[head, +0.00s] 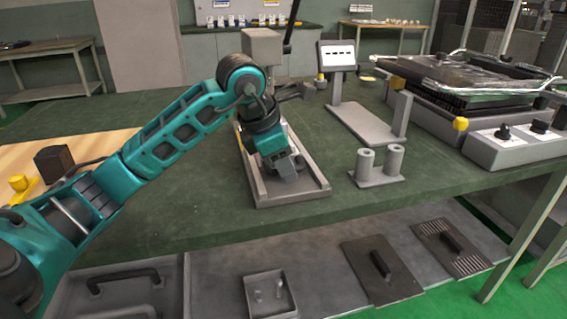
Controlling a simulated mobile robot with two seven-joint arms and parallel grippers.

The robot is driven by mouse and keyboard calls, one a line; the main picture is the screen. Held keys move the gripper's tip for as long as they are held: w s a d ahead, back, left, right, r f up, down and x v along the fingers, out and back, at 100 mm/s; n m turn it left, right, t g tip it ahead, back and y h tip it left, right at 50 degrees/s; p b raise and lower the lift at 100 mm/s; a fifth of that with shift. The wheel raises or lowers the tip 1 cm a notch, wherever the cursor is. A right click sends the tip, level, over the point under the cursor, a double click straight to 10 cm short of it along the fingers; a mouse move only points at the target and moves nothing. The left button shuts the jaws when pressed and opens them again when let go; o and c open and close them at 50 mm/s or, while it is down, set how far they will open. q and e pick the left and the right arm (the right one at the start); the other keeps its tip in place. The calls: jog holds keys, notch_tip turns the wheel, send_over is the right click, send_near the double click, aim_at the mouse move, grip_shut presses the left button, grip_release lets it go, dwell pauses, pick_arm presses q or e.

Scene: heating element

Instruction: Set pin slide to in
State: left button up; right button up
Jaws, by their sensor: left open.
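The pin slide seems to be the long grey channel-shaped fixture (306,196) with raised side rails, lying on the green bench top near its front edge. A grey upright block (262,42) with a dark lever rises behind it. My left arm reaches in from the left and bends down over the fixture. My left gripper (286,170) is open and points down into the channel, close to its near end. Its wrist hides the middle of the channel and any slide part there. I cannot tell whether the fingers touch anything. My right gripper is not in view.
A two-post grey stand (378,172) and a bracket with a small screen (338,56) stand right of the fixture. A large heating unit (460,90) and a knob box (517,145) are further right. Plates and a tray (270,294) lie on the lower shelf.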

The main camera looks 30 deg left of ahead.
pick_arm(q)
grip_shut()
dwell(0.3)
dwell(0.4)
